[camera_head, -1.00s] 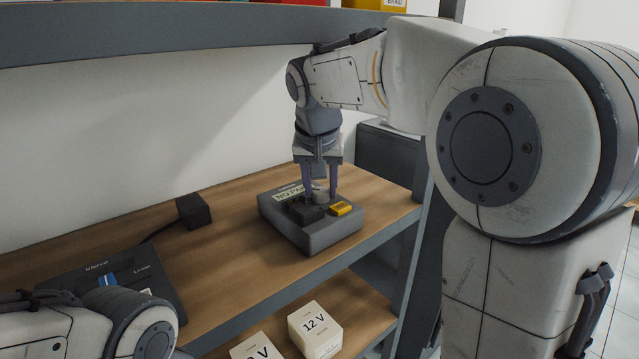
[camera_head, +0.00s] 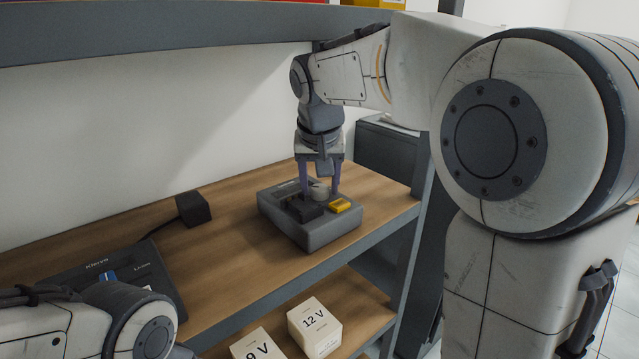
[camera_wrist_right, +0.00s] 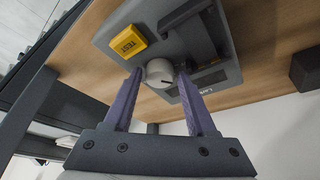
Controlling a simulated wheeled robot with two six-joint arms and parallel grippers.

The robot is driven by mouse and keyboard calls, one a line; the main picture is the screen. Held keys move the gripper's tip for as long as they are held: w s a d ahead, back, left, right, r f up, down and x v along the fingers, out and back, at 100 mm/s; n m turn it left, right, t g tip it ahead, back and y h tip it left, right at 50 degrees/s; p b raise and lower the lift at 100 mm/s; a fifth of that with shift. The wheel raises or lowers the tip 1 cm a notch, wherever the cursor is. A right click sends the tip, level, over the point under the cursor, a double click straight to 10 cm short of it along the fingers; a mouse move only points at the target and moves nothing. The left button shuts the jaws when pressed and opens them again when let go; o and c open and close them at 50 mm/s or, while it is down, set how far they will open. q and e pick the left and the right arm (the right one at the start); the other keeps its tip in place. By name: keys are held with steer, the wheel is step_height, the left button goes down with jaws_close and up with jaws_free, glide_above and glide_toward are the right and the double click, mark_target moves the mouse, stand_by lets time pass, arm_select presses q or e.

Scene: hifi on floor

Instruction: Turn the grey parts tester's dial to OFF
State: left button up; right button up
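The grey parts tester (camera_head: 325,235) sits on the wooden shelf, with a yellow TEST button (camera_head: 340,206) and a pale round dial (camera_head: 319,191). Its display (camera_head: 287,189) looks dark. My right gripper (camera_head: 320,190) points down over the tester, with one finger on each side of the dial. In the right wrist view the dial (camera_wrist_right: 159,72) sits between the purple fingertips (camera_wrist_right: 160,72), with gaps beside it. A dark mark on the dial points toward lower right there; the position labels are not readable. My left arm shows at lower left; its gripper is out of view.
A dark Klervo device (camera_head: 135,268) with a blue part lies at left, cabled to a black block (camera_head: 194,209). White boxes marked 12 V (camera_head: 315,328) and 9 V (camera_head: 258,345) stand on the lower shelf. An upper shelf (camera_head: 180,38) hangs overhead.

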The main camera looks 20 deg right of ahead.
mark_target(320, 188)
steer(key=p+v, duration=0.1)
steer(key=v, duration=0.2)
steer(key=shift+r, duration=0.25)
steer(key=s+a+b, duration=0.1)
steer(key=s+a, duration=0.3)
steer(key=s, duration=0.7)
steer(key=shift+s+f, duration=0.15)
steer(key=shift+f, duration=0.1)
steer(key=shift+a, duration=0.1)
